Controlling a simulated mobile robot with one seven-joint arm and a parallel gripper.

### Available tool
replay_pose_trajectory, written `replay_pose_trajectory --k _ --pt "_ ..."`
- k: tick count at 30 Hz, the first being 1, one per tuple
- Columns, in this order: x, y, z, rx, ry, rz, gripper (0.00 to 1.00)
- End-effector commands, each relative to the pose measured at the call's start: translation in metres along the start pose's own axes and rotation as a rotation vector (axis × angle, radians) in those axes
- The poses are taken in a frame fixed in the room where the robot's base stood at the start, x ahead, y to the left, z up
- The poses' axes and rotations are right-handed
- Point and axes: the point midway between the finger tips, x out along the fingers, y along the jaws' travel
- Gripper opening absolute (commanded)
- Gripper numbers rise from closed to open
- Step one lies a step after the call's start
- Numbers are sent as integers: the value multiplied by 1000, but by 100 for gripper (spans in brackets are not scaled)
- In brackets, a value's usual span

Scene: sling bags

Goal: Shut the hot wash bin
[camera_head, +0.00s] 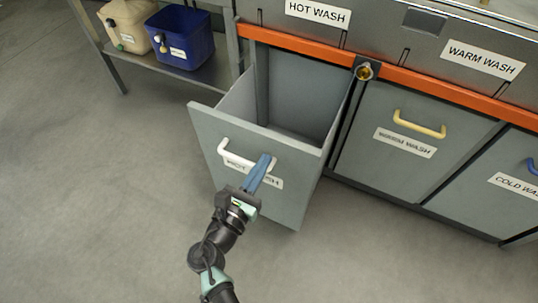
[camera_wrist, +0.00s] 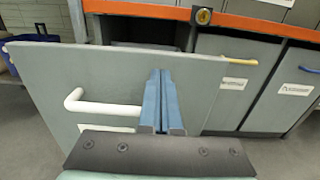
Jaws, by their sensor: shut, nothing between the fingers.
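The hot wash bin (camera_head: 205,125) is a grey bin tilted out from the cabinet, its open top showing an empty-looking inside. Its front panel carries a white handle (camera_head: 235,158) and a label partly hidden by my gripper. My gripper (camera_head: 265,160) has blue fingers, shut and empty, in front of the panel at the right part of the handle. In the wrist view the fingers (camera_wrist: 161,75) stand just right of the white handle (camera_wrist: 100,106), before the grey front panel (camera_wrist: 110,75). I cannot tell whether the fingertips touch the panel.
The shut warm wash bin (camera_head: 375,165) with a yellow handle stands to the right, then the cold wash bin (camera_head: 480,200). An orange rail (camera_head: 300,45) with a brass fitting (camera_head: 364,70) runs above. A shelf at left holds a blue tub (camera_head: 182,40) and a beige canister (camera_head: 126,25). Floor at left is clear.

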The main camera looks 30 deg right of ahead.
Motion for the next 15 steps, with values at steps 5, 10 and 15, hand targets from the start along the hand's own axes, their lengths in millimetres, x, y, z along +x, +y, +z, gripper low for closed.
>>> replay_pose_trajectory --k 5,10,15 --pt "26 0 -2 2 0 -1 0" --pt "35 0 -1 1 1 1 0" --pt "36 0 0 1 1 1 0"
